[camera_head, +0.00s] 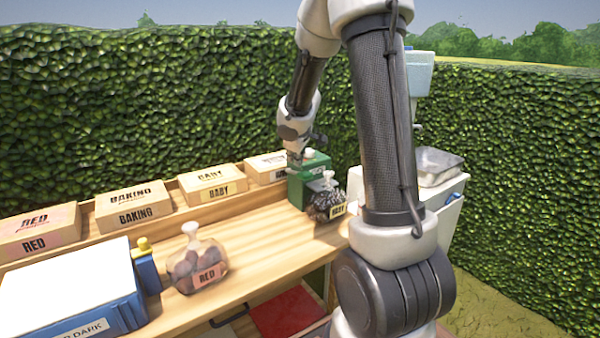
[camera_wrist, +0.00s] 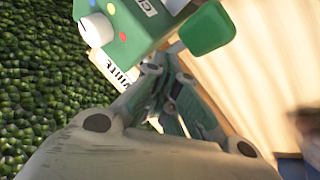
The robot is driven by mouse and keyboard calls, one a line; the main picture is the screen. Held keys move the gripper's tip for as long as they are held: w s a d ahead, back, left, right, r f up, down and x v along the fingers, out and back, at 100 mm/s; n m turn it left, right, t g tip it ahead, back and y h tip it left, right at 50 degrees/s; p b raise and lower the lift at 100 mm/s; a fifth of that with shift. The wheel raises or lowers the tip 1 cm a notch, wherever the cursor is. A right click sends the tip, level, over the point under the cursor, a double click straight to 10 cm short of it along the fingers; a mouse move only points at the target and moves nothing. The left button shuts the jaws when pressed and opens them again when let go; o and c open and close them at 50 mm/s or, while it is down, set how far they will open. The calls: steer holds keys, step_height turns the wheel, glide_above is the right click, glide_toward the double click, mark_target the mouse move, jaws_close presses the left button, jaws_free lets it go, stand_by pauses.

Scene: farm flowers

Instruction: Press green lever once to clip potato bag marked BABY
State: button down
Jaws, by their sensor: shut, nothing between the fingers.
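The green clip machine (camera_head: 308,183) stands near the back right of the wooden bench, in front of the hedge. In the wrist view its green body (camera_wrist: 125,30) shows a white knob, coloured dots and part of white lettering. A rounded green lever pad (camera_wrist: 207,30) sticks out from it. The potato bag marked BABY (camera_head: 322,206), dark with a pale top, sits against the machine's front. My gripper (camera_head: 296,160) is at the machine's upper left, partly hidden. In the wrist view my gripper (camera_wrist: 168,95) is shut and empty, below the lever pad and apart from it.
Boxes marked RED (camera_head: 38,232), BAKING (camera_head: 133,206), BABY (camera_head: 213,184) and WHITE (camera_wrist: 122,75) line the bench's back. A bag marked RED (camera_head: 197,268) stands beside a small blue machine (camera_head: 147,272). Bare bench lies between the bags.

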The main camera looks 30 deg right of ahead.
steer(key=shift+f, duration=0.1)
steer(key=shift+s+f, duration=0.1)
steer(key=shift+f, duration=0.2)
steer(key=shift+r, duration=0.1)
stand_by(0.4)
steer(key=shift+r, duration=0.35)
steer(key=shift+w+r, duration=0.25)
steer(key=shift+r, duration=0.55)
steer(key=shift+w+r, duration=0.2)
steer(key=shift+r, duration=0.6)
steer(key=shift+w+r, duration=0.25)
steer(key=shift+r, duration=0.55)
